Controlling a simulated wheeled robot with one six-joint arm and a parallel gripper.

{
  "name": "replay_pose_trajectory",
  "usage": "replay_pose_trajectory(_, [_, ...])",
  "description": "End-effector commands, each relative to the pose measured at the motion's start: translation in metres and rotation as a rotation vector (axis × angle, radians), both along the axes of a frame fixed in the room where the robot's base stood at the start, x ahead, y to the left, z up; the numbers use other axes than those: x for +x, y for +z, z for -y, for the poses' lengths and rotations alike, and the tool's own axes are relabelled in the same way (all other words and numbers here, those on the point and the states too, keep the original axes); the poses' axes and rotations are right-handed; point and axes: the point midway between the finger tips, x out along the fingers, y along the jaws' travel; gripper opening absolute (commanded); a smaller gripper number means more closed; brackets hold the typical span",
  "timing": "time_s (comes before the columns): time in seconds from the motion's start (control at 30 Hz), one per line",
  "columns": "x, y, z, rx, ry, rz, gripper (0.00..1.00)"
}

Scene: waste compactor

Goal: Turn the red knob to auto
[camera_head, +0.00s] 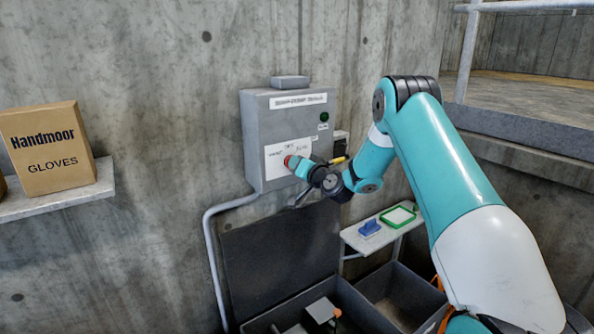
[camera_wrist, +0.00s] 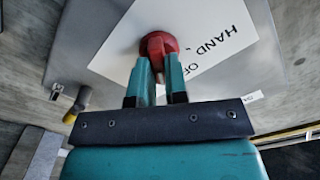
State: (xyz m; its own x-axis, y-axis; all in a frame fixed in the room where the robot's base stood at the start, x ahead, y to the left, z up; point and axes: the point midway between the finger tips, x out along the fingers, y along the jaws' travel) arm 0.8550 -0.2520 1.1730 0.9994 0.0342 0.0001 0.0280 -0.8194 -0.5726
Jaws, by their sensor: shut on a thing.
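The red knob (camera_wrist: 158,44) is on the white label plate (camera_wrist: 215,30) of a grey control box. The label reads "HAND" and "OF", with the rest hidden. My gripper (camera_wrist: 160,68) has its two teal fingers on either side of the knob, shut on it. In the head view the red knob (camera_head: 290,161) shows as a small red patch at the left of my gripper (camera_head: 299,168), on the front of the grey control box (camera_head: 255,122). Which mark the knob points to cannot be told.
A green light (camera_head: 324,117) and a yellow-handled part (camera_head: 340,160) are on the box. A shelf with a glove carton (camera_head: 50,150) is at left.

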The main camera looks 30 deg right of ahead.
Motion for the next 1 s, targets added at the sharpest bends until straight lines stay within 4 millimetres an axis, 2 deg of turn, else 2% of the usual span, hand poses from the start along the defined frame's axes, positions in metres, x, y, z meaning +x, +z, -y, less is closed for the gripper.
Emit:
replay_pose_trajectory(0.4, [-0.0002,-0.0007,0.0015,0.173,-0.002,-0.006,0.0])
replay_pose_trajectory(0.9, [-0.0002,-0.0003,0.0017,0.193,-0.002,-0.007,0.0])
replay_pose_trajectory(0.93, [-0.0002,-0.0003,0.0018,0.193,-0.002,-0.007,0.18])
replay_pose_trajectory(1.0, [-0.0002,-0.0004,0.0016,0.193,-0.002,-0.007,0.34])
